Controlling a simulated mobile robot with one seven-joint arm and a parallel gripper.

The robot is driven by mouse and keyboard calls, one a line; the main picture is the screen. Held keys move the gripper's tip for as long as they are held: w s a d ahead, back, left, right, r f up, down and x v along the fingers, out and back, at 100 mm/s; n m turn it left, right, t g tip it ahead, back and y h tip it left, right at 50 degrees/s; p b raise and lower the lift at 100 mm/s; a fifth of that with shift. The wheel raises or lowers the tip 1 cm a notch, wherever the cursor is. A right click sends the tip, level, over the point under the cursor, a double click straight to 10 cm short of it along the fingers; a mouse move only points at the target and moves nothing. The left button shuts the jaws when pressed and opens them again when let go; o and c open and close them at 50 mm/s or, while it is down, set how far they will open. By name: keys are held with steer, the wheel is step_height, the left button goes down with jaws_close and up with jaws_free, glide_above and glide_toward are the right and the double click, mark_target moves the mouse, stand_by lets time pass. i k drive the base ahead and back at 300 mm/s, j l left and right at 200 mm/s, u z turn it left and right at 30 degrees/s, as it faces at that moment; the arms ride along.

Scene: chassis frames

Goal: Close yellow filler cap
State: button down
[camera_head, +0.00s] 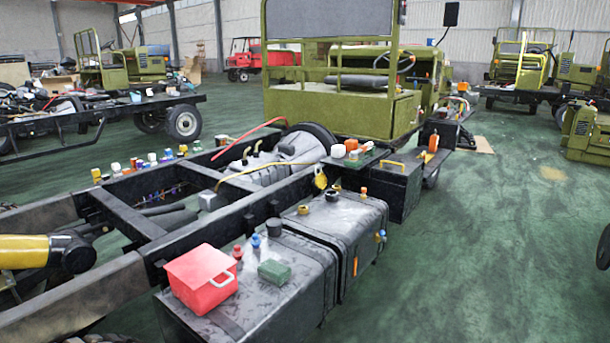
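The yellow filler cap (320,181) is a small round yellow piece at the back left edge of the far dark tank (325,235). It stands tilted up, apparently open, beside a short dark filler neck (333,194). The details at its hinge are too small to tell. A smaller orange-yellow fitting (303,209) sits nearer on the same tank. My gripper is not in view.
A red box with a handle (201,278), a green block (274,272) and small bottles (256,241) stand on the near tank. A dark chassis rail (215,220) runs along the left. A black toolbox (392,185) is behind. Green floor (490,260) at right is clear.

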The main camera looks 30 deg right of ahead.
mark_target(320, 181)
steer(key=i+l+z, duration=0.2)
steer(key=z, duration=0.25)
steer(key=i+l+z, duration=0.25)
steer(key=z, duration=0.2)
steer(key=i+l+z, duration=0.1)
steer(key=i, duration=0.3)
steer(key=i+l+z, duration=0.1)
steer(key=i+l, duration=0.15)
steer(key=i+l+z, duration=0.1)
steer(key=i, duration=0.4)
steer(key=i+l, duration=0.2)
steer(key=i, duration=0.4)
steer(key=i+l, duration=0.15)
steer(key=i, duration=0.4)
